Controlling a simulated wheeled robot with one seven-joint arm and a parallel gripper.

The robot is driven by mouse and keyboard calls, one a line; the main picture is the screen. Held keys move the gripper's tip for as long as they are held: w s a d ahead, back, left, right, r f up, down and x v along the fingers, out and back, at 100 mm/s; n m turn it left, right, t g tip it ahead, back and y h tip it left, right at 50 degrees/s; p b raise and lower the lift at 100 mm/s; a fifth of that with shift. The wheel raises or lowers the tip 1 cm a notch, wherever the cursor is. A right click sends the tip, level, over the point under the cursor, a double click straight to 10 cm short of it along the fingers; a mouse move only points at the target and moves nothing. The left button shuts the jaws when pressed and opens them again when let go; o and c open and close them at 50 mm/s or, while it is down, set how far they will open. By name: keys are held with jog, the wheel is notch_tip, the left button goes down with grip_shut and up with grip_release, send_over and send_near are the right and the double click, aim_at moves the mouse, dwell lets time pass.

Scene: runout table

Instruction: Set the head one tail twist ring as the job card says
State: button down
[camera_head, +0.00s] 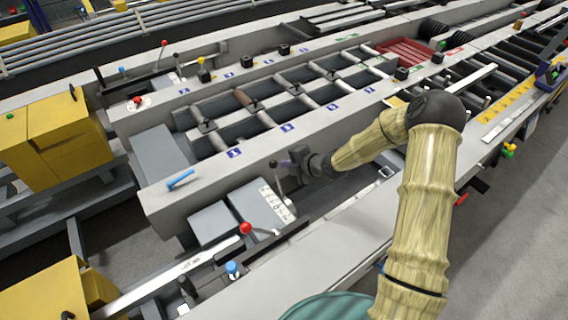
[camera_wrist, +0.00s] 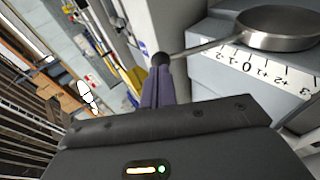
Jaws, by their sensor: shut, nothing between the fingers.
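The twist ring is a round grey metal ring (camera_wrist: 280,28) at the upper right of the wrist view. A thin rod runs left from it to a black knob (camera_wrist: 159,59). A white numbered scale (camera_wrist: 262,70) with 0 near its middle lies below the ring. My gripper (camera_wrist: 160,80) has its purple fingers shut and empty, their tips close to the knob in the picture; I cannot tell whether they touch it. In the head view my gripper (camera_head: 289,163) is beside the knob (camera_head: 272,163), above the scale plate (camera_head: 272,205). No readable job card is in view.
A red-knobbed lever (camera_head: 246,228) and a blue knob (camera_head: 232,267) stand in front. A blue handle (camera_head: 180,180) lies on the frame at left. Numbered roller bays (camera_head: 290,108) and a red tray (camera_head: 405,52) are behind. Yellow boxes (camera_head: 55,138) stand at left.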

jog(key=v, duration=1.2)
jog(key=shift+s+a+r, duration=0.1)
jog(key=shift+a, duration=0.05)
jog(key=s+d+r+m+g+h+p, duration=0.1)
jog(key=s+d+r+m+g+h, duration=0.1)
jog(key=s+m, duration=0.8)
jog(key=s+d+r+m+g+h+p, duration=0.1)
jog(key=s+d+r+m+h, duration=0.3)
jog(key=s+m, duration=0.7)
notch_tip(320, 180, up, 4)
jog(key=m+g+h, duration=0.1)
jog(key=m+h, duration=0.1)
jog(key=m, duration=0.3)
jog(key=shift+s+d+g, duration=0.3)
jog(key=shift+d+g, duration=0.05)
jog(key=shift+g, duration=0.05)
